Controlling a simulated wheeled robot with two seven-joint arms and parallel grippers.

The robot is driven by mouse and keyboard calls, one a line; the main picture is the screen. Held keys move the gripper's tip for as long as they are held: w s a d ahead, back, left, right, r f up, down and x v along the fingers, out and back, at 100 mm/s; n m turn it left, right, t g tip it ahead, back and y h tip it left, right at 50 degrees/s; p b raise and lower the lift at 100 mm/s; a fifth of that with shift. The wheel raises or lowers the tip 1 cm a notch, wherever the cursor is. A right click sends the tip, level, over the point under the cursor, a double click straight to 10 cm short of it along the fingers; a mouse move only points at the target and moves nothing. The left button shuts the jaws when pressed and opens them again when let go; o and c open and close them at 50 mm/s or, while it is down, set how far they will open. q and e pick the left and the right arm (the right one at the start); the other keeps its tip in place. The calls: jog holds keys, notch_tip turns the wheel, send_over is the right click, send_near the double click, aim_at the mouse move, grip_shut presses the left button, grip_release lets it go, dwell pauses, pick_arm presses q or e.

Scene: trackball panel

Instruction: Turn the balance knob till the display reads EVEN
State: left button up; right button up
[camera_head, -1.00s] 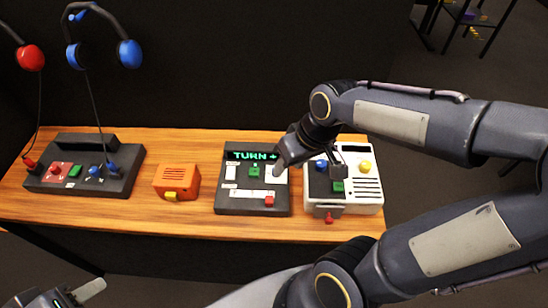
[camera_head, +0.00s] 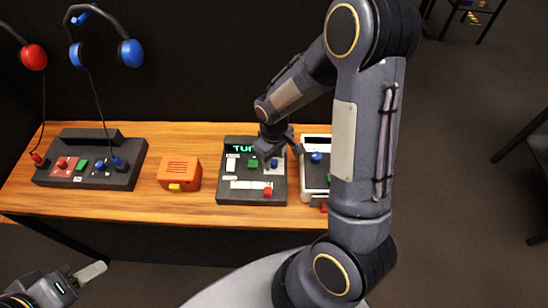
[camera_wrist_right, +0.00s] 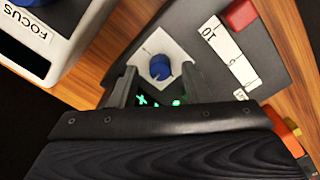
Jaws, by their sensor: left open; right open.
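The dark panel (camera_head: 237,197) lies on the wooden bench, with a display (camera_head: 241,148) at its top. Green letters show "TU" and part of a third; my right gripper hides the rest. A blue knob (camera_head: 274,163) sits on a white plate at the panel's right side. In the right wrist view the knob (camera_wrist_right: 160,67) is just beyond the fingertips, between their lines, apart from both. My right gripper (camera_head: 281,155) is open and empty above the knob. My left gripper (camera_head: 80,285) is open, low at the left, away from the bench.
On the panel are a green button (camera_head: 253,163) and a red slider (camera_head: 268,191). A white device (camera_head: 310,185) stands close on the right, partly behind my arm. An orange box (camera_head: 180,173) and a headphone station (camera_head: 120,180) stand left, with free bench between.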

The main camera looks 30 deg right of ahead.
jog(key=shift+f, duration=0.5)
jog(key=shift+c, duration=0.3)
grip_shut()
